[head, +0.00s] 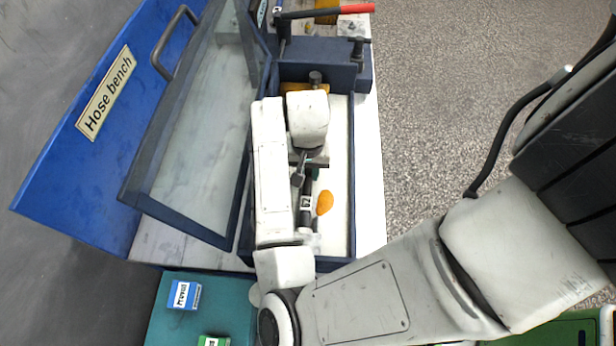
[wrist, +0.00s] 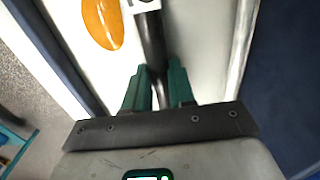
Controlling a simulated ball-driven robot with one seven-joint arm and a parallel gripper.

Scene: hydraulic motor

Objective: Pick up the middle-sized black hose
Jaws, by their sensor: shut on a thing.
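A black hose (head: 307,187) with a white label lies lengthwise in the blue-framed, white-floored tray of the bench. In the wrist view the hose (wrist: 152,38) runs from the top edge down between my green fingertips. My gripper (wrist: 158,82) is shut on it. In the head view my arm and wrist cover most of the gripper and part of the hose. No other hose shows clearly for comparing sizes.
An orange patch (head: 324,202) lies beside the hose. The tray's blue wall (head: 352,180) runs close on the right. A raised glass lid (head: 195,120) stands at left. A red-handled clamp (head: 325,13) is at the far end. A teal box (head: 225,300) is at lower left.

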